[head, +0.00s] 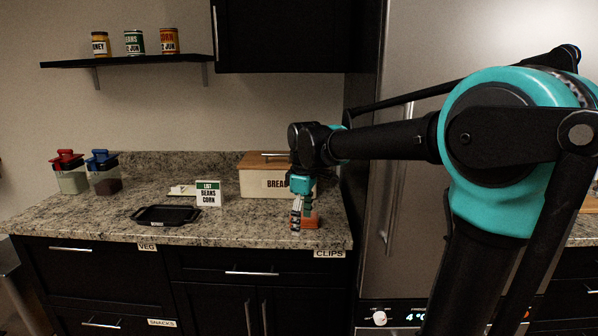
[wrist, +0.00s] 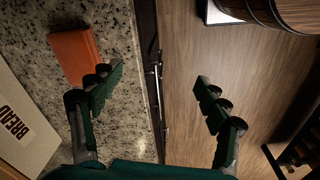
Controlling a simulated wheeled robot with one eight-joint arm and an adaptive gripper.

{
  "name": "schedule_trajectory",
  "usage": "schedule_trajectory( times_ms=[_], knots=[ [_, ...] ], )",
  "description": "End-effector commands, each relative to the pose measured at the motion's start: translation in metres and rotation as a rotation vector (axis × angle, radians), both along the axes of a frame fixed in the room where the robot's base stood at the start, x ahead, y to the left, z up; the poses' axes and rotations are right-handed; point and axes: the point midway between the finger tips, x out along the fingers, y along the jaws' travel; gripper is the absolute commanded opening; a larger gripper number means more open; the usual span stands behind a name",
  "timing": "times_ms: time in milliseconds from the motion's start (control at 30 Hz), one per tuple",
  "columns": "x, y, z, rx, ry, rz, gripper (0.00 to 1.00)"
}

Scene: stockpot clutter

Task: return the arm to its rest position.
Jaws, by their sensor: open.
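My arm (head: 400,142) reaches across in front of the fridge, with its wrist over the right end of the granite counter. My gripper (head: 298,222) points down near the counter's front right corner; in the head view its fingers overlap an orange block (head: 311,220). In the wrist view my gripper (wrist: 158,80) is open, its two fingers wide apart with nothing between them. The orange block (wrist: 72,56) lies on the counter beside and partly behind the left finger. Whether they touch I cannot tell.
A bread box (head: 262,184) stands just behind my gripper. A list card (head: 208,193), a black tray (head: 165,215) and two lidded containers (head: 104,180) are further left. The fridge (head: 445,240) is at the right. A wooden barrel-like thing (wrist: 290,12) shows beyond the counter edge.

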Motion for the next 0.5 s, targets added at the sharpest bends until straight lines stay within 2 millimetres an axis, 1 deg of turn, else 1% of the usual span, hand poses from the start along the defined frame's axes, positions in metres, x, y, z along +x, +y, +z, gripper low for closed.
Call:
schedule_trajectory(
  times_ms=[33,167,267,367,400,500],
  knots=[
    [-0.005,-0.012,-0.010,0.007,-0.010,-0.054,0.76],
    [-0.018,-0.042,-0.037,0.031,-0.043,-0.218,0.76],
    [-0.034,-0.071,-0.064,0.057,-0.075,-0.377,0.76],
    [-0.061,-0.105,-0.099,0.095,-0.117,-0.586,0.76],
    [-0.074,-0.120,-0.115,0.114,-0.136,-0.679,0.76],
    [-0.110,-0.149,-0.150,0.162,-0.181,-0.899,0.76]
  ],
)
